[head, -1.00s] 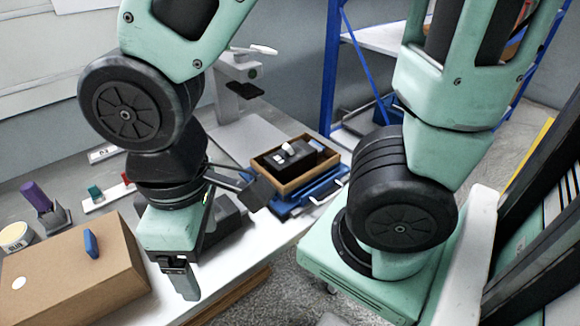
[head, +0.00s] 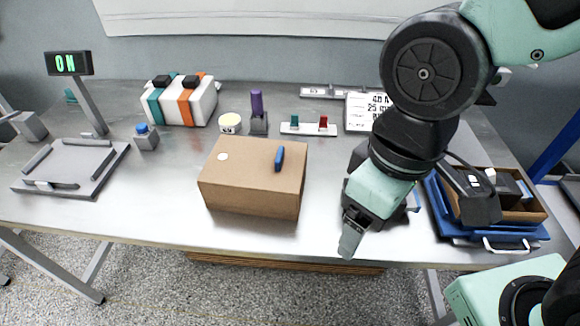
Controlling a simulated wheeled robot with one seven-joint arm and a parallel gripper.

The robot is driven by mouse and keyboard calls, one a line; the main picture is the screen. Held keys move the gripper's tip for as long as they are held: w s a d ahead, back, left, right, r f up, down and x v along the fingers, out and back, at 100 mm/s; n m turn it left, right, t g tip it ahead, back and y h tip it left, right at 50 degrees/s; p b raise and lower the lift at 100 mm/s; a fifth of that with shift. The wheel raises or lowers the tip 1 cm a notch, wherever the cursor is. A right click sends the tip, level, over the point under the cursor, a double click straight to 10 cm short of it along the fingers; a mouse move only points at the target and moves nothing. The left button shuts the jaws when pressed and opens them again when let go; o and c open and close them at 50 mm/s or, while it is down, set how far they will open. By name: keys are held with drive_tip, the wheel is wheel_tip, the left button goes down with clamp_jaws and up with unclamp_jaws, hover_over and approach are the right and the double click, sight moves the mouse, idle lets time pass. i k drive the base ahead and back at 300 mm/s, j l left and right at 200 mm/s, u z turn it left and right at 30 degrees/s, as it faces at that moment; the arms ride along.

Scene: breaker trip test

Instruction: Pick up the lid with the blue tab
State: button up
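The lid (head: 235,163) is the brown cardboard top of a box in the middle of the bench. An upright blue tab (head: 279,158) stands on its right part, and a white round spot is near its back left corner. The lid sits on the brown box body (head: 250,198); I cannot make out the seam clearly. My gripper (head: 350,240) hangs pointing down to the right of the box, near the bench's front edge, apart from the lid. I see its fingers edge-on, so their opening is hidden. Nothing shows held in it.
Behind the box are a cream tub (head: 230,124), a purple-handled piece (head: 257,108) and a strip with green and red switches (head: 309,128). A striped white case (head: 181,103) stands back left. A grey platform (head: 72,168) with an "ON" display is far left. A blue tray (head: 480,229) is right.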

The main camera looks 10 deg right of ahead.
sight(241, 175)
drive_tip(key=i+j+z, duration=0.1)
drive_tip(key=j+z, duration=0.3)
drive_tip(key=j, duration=0.25)
drive_tip(key=j+z, duration=0.4)
drive_tip(key=j, duration=0.25)
drive_tip(key=k+j+z, duration=0.1)
drive_tip(key=j+z, duration=0.3)
drive_tip(key=j, duration=0.25)
